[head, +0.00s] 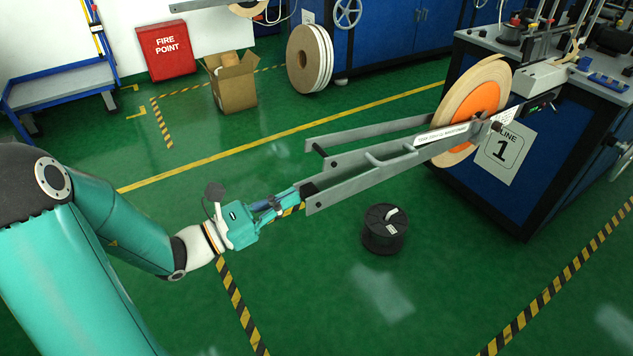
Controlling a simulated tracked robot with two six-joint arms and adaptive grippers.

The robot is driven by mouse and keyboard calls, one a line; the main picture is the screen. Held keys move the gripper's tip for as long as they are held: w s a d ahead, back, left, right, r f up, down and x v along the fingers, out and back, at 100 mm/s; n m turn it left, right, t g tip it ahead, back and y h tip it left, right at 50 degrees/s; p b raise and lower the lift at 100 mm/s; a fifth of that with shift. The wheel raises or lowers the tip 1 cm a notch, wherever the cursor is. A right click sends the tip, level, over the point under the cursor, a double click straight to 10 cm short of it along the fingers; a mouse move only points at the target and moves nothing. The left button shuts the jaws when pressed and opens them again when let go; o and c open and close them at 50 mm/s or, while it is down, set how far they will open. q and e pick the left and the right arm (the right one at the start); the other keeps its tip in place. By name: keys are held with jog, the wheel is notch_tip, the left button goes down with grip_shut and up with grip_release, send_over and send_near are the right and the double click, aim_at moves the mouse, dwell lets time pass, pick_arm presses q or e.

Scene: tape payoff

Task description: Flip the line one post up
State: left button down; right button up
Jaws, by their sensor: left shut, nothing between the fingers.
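My left gripper (305,190) reaches in from the left with its fingers closed at the near end of a long grey metal arm (365,178). The fingertips meet or overlap the arm's end in the picture; I cannot tell if they touch. The arm slopes up to the right towards a reel of tan tape (456,105) with an orange core (474,108). A second grey bar (372,132) runs behind it. A white sign reading LINE 1 (503,152) is on the blue machine cabinet (550,165). My right gripper is out of view.
A black spool (384,230) stands on the green floor below the grey arm. An open cardboard box (235,88), a red FIRE POINT box (166,52), a large white-sided reel (308,60) and a blue trolley (62,85) stand further back. The front floor is mostly clear.

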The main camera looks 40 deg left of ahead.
pick_arm(q)
jog(key=x, duration=0.9)
jog(key=shift+w, duration=0.4)
jog(key=shift+d, duration=0.15)
